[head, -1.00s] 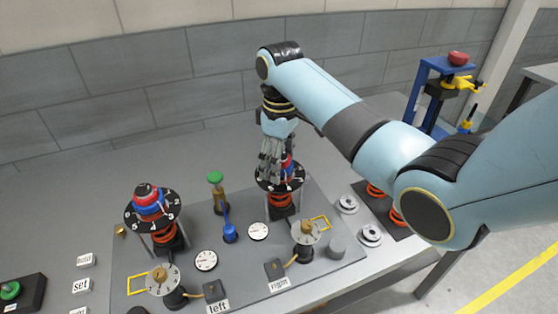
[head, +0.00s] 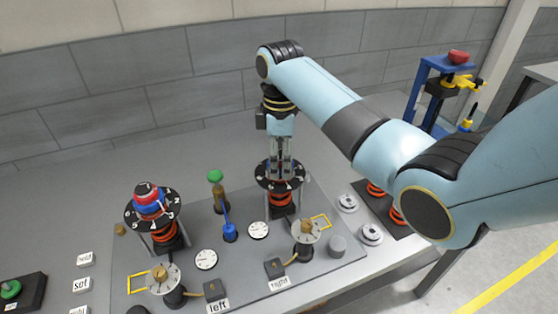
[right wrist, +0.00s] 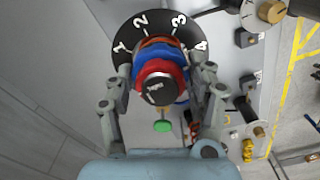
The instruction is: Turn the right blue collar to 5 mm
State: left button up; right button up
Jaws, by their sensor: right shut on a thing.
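The right unit stands on the grey fixture plate, with a black numbered dial (head: 265,180) above an orange spring (head: 281,197). My right gripper (head: 281,170) points down over it, and its fingers hide most of the stack in the head view. In the right wrist view the blue collar (right wrist: 156,50) shows behind a red ring (right wrist: 165,68) and a black top knob (right wrist: 157,93). The fingers of my right gripper (right wrist: 162,72) are shut on the blue collar from both sides. My left gripper is out of view.
The left unit with its own blue collar (head: 150,204) stands at left. Between them are a green-topped post (head: 216,178) and a blue plunger (head: 229,232). Gauges (head: 258,231), knobs (head: 305,232) and label blocks crowd the front. Grey table behind is clear.

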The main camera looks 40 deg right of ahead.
jog(key=shift+c, duration=1.4)
jog(key=m, duration=0.9)
jog(key=o, duration=1.1)
notch_tip(320, 180, up, 7)
jog(key=shift+f, duration=0.1)
